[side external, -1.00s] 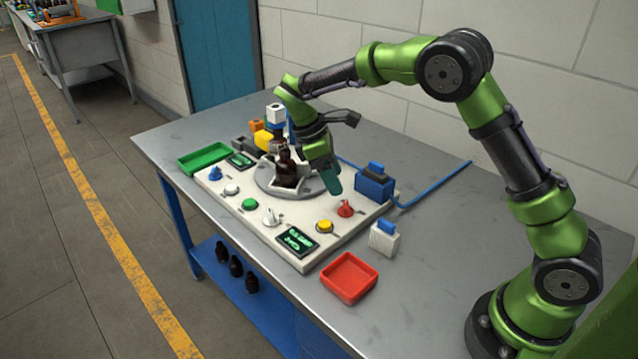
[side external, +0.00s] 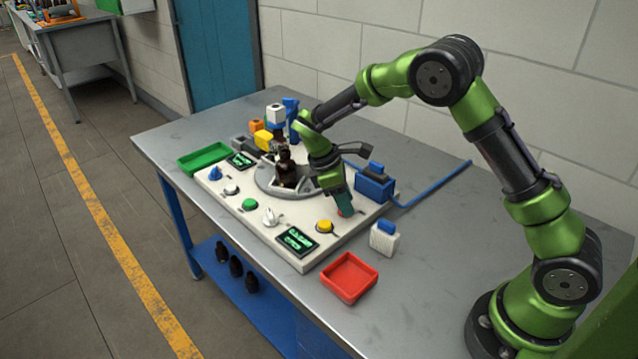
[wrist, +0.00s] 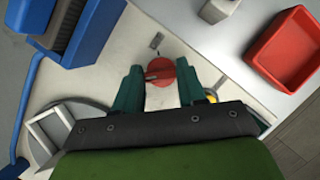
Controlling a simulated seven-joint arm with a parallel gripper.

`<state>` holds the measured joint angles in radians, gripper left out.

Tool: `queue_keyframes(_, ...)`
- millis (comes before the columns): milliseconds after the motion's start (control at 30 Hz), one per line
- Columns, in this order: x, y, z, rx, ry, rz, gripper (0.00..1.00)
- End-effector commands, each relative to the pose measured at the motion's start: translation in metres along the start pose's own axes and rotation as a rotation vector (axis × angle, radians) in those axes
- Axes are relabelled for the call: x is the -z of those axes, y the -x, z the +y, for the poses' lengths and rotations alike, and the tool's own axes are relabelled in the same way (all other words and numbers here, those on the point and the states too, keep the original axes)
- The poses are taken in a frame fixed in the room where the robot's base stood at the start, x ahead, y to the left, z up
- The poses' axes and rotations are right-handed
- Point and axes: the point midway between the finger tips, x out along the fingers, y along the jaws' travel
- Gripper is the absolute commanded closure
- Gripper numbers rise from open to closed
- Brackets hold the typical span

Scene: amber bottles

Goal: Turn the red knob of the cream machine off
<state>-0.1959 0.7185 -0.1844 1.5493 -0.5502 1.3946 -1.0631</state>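The cream machine (side external: 305,213) lies on the metal table, with a round turntable in its middle. Its red knob (wrist: 161,76) shows in the wrist view between my two teal fingers, with a grey pointer mark on its left part. My gripper (wrist: 160,88) is open, pointing down over the knob, one finger on each side. I cannot tell whether the fingers touch it.
A yellow button (side external: 325,227) is close beside the knob. A dark bottle (side external: 286,172) stands on the turntable. A blue box (side external: 373,187), a white block with a blue top (side external: 384,240) and a red tray (side external: 349,277) stand nearby.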

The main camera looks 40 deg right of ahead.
Motion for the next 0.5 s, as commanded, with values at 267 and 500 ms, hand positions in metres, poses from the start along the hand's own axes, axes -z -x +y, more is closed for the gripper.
queue_keyframes(267,0.0001,0.0005,0.0001,0.0,-0.001,0.0,0.9)
queue_keyframes(500,0.0,0.0005,0.0008,0.018,-0.046,0.001,0.9)
